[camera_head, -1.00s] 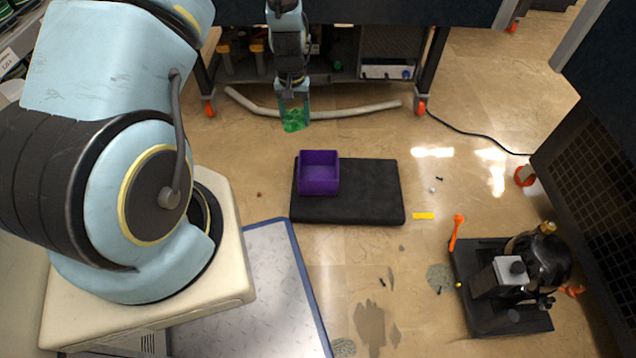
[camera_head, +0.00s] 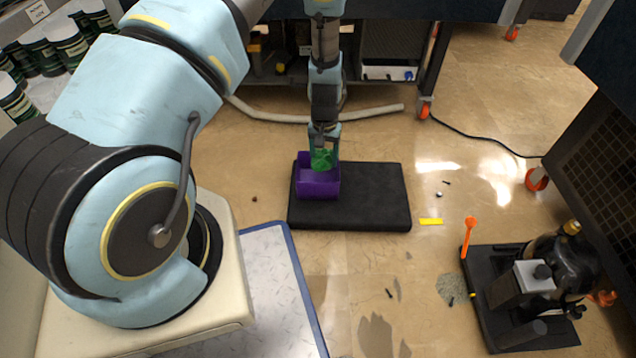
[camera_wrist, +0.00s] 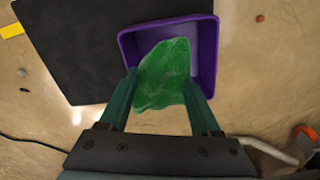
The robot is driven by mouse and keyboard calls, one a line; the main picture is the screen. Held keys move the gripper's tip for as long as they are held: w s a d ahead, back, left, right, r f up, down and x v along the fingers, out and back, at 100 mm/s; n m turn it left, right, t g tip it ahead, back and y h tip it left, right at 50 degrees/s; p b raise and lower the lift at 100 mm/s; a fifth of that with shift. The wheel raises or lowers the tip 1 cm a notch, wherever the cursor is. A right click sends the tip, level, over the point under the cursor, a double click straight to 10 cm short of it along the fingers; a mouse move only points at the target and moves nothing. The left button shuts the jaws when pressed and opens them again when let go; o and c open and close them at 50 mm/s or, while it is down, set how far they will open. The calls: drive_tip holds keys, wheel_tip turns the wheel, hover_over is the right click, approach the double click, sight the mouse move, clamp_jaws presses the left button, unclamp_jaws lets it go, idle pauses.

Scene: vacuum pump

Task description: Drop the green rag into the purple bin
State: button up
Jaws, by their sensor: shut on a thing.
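The green rag (camera_head: 321,158) is held between the fingers of my gripper (camera_head: 323,150). In the wrist view the rag (camera_wrist: 165,75) hangs between the two green fingers of my gripper (camera_wrist: 163,92), in front of the bin. The purple bin (camera_head: 318,190) stands open on the left part of a black mat. It also shows in the wrist view (camera_wrist: 207,45), with the rag covering much of its opening. My gripper is above the bin's back part. I cannot tell exactly how high the rag is over the rim.
The black mat (camera_head: 375,200) lies on the floor and is bare right of the bin. A pale hose (camera_head: 375,111) lies behind it. A pump on a black base (camera_head: 500,320), with an orange tool (camera_head: 468,236), is at the lower right. A yellow strip (camera_head: 430,221) lies nearby.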

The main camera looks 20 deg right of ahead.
wheel_tip(320, 180, down, 2)
drive_tip(key=shift+f+b, duration=0.25)
drive_tip(key=shift+b, duration=0.45)
drive_tip(key=o, duration=1.4)
drive_tip(key=shift+r, duration=0.1)
wheel_tip(320, 180, up, 11)
drive_tip(key=p, duration=0.4)
